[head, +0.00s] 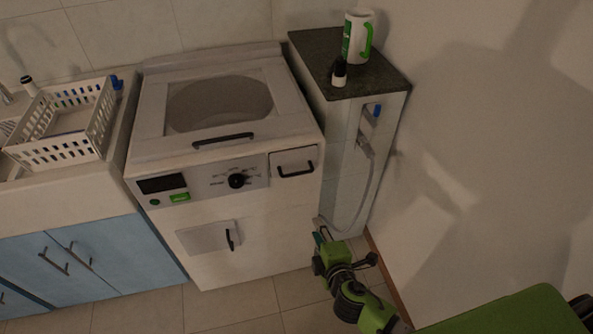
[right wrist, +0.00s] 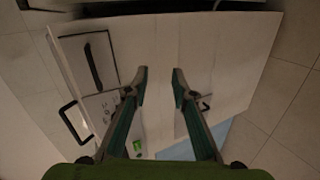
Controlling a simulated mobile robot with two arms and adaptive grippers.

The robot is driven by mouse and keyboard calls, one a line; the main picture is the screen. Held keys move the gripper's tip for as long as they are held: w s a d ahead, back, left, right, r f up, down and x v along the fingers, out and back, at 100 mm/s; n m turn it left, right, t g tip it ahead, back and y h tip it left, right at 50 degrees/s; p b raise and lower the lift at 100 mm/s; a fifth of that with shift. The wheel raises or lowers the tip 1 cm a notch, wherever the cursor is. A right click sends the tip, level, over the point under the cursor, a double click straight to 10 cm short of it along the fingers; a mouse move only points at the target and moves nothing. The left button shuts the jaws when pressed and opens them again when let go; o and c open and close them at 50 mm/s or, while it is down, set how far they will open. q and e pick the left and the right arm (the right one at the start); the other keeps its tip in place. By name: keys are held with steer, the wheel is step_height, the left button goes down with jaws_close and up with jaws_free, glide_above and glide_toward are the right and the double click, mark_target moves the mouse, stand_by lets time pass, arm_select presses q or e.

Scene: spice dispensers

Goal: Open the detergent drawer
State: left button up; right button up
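The detergent drawer (head: 293,162) is a white panel with a black bar handle at the upper right of the washing machine's front. It looks flush with the front. In the right wrist view the drawer (right wrist: 74,46) and its dark handle (right wrist: 92,66) are at the upper left. My right gripper (head: 318,237) is low, beside the machine's lower right corner, below the drawer and apart from it. In the right wrist view the right gripper (right wrist: 160,74) has its fingers apart with nothing between them. My left gripper is in neither view.
The washing machine (head: 268,235) has a dial (head: 237,181), a lid handle (head: 223,140) and a lower hatch (head: 208,237). The wall is close on the right.

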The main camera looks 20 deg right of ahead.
mark_target(297, 173)
step_height(297, 173, up, 11)
steer(key=w+a+n+t, duration=0.2)
steer(key=t, duration=0.1)
steer(key=w+f, duration=0.1)
steer(key=w, duration=0.3)
steer(key=w+p, duration=0.1)
steer(key=w, duration=0.3)
steer(key=w+f, duration=0.1)
steer(key=w, duration=0.4)
steer(key=shift+a+f, duration=0.2)
steer(key=shift+f, duration=0.15)
jaws_close()
